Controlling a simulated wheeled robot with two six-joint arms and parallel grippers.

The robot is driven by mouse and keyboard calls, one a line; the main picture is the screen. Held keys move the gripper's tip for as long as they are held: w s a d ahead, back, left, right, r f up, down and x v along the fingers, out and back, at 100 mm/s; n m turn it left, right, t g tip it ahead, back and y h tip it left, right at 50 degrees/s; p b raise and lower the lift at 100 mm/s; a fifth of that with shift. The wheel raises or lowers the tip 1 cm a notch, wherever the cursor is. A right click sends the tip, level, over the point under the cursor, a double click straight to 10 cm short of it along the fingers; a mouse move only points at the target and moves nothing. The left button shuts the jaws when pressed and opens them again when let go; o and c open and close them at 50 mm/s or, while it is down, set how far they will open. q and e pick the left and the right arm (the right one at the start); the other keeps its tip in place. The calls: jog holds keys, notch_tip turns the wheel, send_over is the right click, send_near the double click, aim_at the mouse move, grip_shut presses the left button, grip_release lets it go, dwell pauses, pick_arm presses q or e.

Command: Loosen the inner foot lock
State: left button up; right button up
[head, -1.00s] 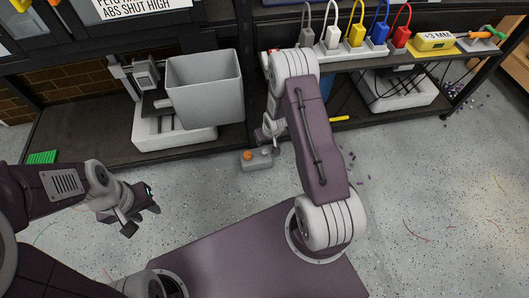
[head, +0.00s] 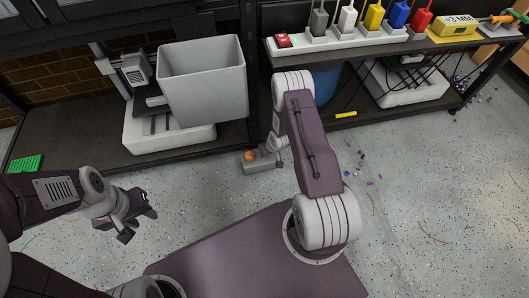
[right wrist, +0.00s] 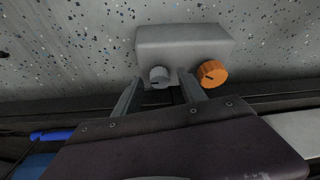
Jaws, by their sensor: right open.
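A grey box (head: 263,166) sits on the floor at the front of the black shelving. It carries an orange knob (head: 249,156) and a grey knob (right wrist: 160,76), both clear in the right wrist view, where the box (right wrist: 183,40) lies beyond the fingertips. My right gripper (right wrist: 160,82) is open, with one finger on each side of the grey knob; I cannot tell whether they touch it. In the head view my right gripper (head: 270,148) covers the grey knob. My left gripper (head: 136,219) is open and empty above the floor at the left.
A grey bin (head: 203,85) and a white-based machine (head: 165,137) stand on the low shelf behind. A power strip (head: 345,41) with coloured plugs lies on the right shelf. A blue drum (head: 326,82) stands below. Small scraps dot the floor at right.

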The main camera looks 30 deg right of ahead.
jog(key=shift+r, duration=0.1)
grip_shut()
